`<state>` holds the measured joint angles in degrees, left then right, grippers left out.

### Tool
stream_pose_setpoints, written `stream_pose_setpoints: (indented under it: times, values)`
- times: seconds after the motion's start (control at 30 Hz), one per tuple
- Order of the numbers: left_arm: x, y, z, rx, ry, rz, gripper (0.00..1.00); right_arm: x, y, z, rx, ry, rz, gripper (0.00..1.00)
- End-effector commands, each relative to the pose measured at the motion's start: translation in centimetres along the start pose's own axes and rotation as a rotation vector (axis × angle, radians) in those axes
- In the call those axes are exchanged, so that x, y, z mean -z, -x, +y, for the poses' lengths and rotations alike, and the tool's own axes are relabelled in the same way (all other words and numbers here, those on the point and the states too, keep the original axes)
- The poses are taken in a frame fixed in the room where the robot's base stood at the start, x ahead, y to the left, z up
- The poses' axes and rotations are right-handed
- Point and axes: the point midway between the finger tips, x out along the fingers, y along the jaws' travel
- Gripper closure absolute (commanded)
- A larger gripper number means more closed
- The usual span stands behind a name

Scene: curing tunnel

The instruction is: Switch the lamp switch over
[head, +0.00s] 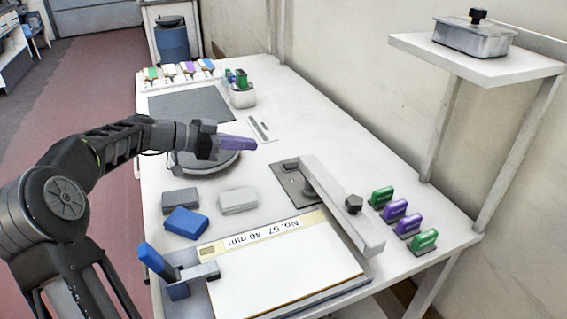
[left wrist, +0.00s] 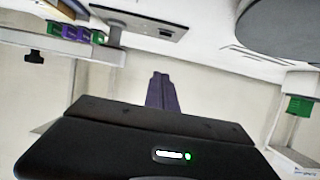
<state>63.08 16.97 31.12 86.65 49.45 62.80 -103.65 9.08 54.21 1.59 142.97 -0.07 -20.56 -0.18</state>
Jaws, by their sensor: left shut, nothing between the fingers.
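My left gripper (head: 238,143), with purple fingers, is shut and empty above the table, by the grey round turntable (head: 207,163). Its fingers also show shut in the left wrist view (left wrist: 161,92). A flat grey plate (head: 287,180) lies on the table to the right, at the far end of a white beam (head: 340,204). The plate also shows at the top of the left wrist view (left wrist: 128,20), with a small dark fitting (left wrist: 166,33) that may be the lamp switch. Its position cannot be told. The gripper is apart from the plate. My right gripper is not in view.
Grey and blue blocks (head: 186,222) lie in front of the turntable. A blue-handled clamp (head: 160,262) and a labelled board (head: 285,268) are at the front. Several green and purple clips (head: 396,210) stand at the right edge. A shelf (head: 480,62) stands at upper right.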

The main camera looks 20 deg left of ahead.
Motion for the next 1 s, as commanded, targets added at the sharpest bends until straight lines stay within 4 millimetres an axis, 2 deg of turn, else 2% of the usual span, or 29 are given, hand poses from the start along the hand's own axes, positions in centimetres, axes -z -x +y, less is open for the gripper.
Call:
stream_pose_setpoints:
  times: [0.27, 0.47, 0.67, 0.93, 1.0]
  values:
    - [0.0, -0.1, 0.1, -0.002, 0.0, -0.002, 1.0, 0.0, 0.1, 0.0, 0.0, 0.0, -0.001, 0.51]
    - [0.1, -1.1, 0.1, -0.005, 0.001, -0.002, 1.0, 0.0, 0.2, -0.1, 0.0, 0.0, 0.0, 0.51]
    - [0.1, -4.0, 0.2, -0.007, 0.003, 0.0, 1.0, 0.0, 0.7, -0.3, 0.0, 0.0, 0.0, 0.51]
    - [0.2, -9.5, 0.3, -0.009, 0.002, 0.0, 1.0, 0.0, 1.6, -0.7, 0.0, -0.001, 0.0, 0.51]
    - [-0.5, -10.4, 0.2, -0.006, 0.006, -0.003, 1.0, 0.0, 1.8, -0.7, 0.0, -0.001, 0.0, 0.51]
